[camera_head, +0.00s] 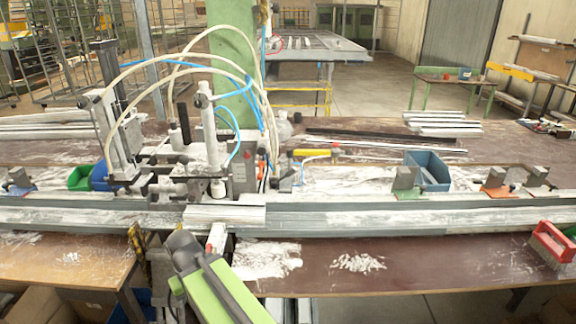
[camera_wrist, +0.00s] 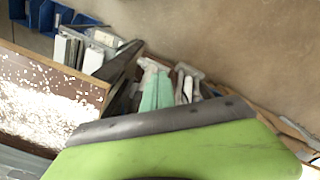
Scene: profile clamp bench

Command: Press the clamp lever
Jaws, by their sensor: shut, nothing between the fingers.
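The profile clamp (camera_head: 215,150) stands on the bench left of centre in the head view, with white posts, a grey block and hoses. A short white bar with a red end (camera_head: 216,238) sticks out at the front edge of the rail below it. It may be the clamp lever, but I cannot tell for sure. My gripper (camera_head: 182,243) is at the rail's front edge, just left of this bar. It is shut and empty. I cannot tell whether it touches the bar. The wrist view shows my green and grey part, with no lever visible.
A long metal rail (camera_head: 350,219) runs across the bench. A yellow-handled tool (camera_head: 312,152) lies right of the clamp. White shavings (camera_head: 358,263) lie on the front board.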

